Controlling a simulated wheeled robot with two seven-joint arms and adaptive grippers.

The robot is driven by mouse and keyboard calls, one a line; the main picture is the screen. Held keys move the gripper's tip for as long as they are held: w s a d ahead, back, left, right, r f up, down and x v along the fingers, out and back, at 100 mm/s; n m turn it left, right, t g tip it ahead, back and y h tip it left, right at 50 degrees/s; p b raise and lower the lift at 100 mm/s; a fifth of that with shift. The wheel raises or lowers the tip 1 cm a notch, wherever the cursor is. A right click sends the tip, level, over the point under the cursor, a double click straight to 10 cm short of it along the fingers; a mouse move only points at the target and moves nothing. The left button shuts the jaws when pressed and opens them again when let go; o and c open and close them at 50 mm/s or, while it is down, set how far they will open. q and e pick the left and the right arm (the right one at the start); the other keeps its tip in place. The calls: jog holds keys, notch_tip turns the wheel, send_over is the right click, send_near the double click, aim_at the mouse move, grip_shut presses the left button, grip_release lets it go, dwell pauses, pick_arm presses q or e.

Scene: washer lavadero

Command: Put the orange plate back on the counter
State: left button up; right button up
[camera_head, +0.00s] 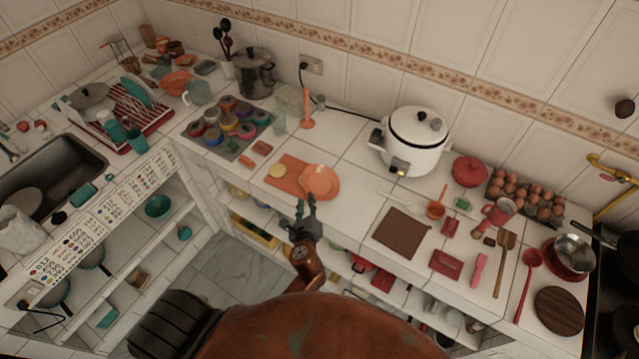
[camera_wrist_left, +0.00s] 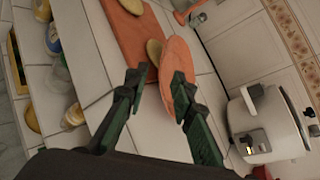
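The orange plate (camera_head: 322,181) is at the counter's front edge, beside the right end of a flat orange board (camera_head: 288,172). In the left wrist view the plate (camera_wrist_left: 176,55) shows at a slant; I cannot tell whether it rests fully on the counter. My left gripper (camera_head: 305,207) is just in front of the plate, at its near edge. In the left wrist view the fingers (camera_wrist_left: 158,84) stand apart; the right fingertip overlaps the plate and the left one is clear of it. Contact is unclear. My right gripper is not in view.
A yellow item (camera_head: 277,171) lies on the board. A white rice cooker (camera_head: 412,145) stands to the right at the back. A brown square mat (camera_head: 402,233) lies right of the plate. The white counter (camera_head: 355,185) between the plate and the mat is largely clear.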

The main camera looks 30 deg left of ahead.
aim_at(307, 191)
pick_arm(q)
jog(key=x, duration=0.4)
jog(key=shift+w, duration=0.2)
grip_shut()
jog(key=shift+r, duration=0.1)
